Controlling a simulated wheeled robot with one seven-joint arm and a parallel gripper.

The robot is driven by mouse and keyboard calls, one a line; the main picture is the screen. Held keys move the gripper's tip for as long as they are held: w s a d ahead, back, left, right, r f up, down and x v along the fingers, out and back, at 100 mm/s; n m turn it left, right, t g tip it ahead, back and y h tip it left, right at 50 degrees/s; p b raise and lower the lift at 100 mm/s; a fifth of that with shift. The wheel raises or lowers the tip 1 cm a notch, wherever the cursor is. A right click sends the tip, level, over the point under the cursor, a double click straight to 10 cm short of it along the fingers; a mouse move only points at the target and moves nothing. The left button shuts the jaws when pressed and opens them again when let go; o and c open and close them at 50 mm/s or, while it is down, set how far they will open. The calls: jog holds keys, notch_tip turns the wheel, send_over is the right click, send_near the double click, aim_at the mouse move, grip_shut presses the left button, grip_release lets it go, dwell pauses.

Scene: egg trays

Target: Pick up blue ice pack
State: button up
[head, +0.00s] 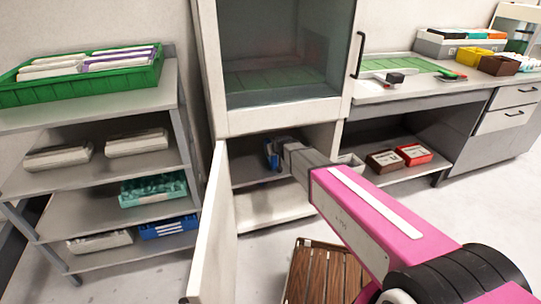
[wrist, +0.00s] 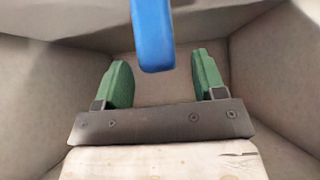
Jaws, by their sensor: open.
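A blue object (wrist: 152,35), which looks like the ice pack, comes into the wrist view from the top middle. Its rounded lower end lies between the tips of my two green fingers. My gripper (wrist: 161,59) is open, with visible gaps between the blue object and both fingers. In the head view my arm reaches into the open lower compartment of the white cabinet (head: 280,122). A blue shape (head: 272,155) shows at the arm's end there. I cannot tell how much of it is the ice pack, and the fingers are not clear in that view.
The cabinet door (head: 215,225) hangs open left of my arm. A shelf rack (head: 125,95) with a green tray (head: 60,95) and several boxes stands at left. A counter (head: 400,95) is at right. A brown slatted crate (head: 312,275) sits on the floor below my arm.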

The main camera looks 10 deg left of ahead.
jog(key=w+a, duration=0.1)
jog(key=w, duration=0.1)
jog(key=w+a, duration=0.1)
jog(key=w, duration=0.1)
jog(key=shift+w+a+f, duration=0.1)
jog(key=shift+a+f, duration=0.15)
jog(key=shift+a, duration=0.05)
jog(key=shift+w+f, duration=0.1)
jog(key=shift+f, duration=0.1)
grip_shut()
jog(key=shift+r, duration=0.1)
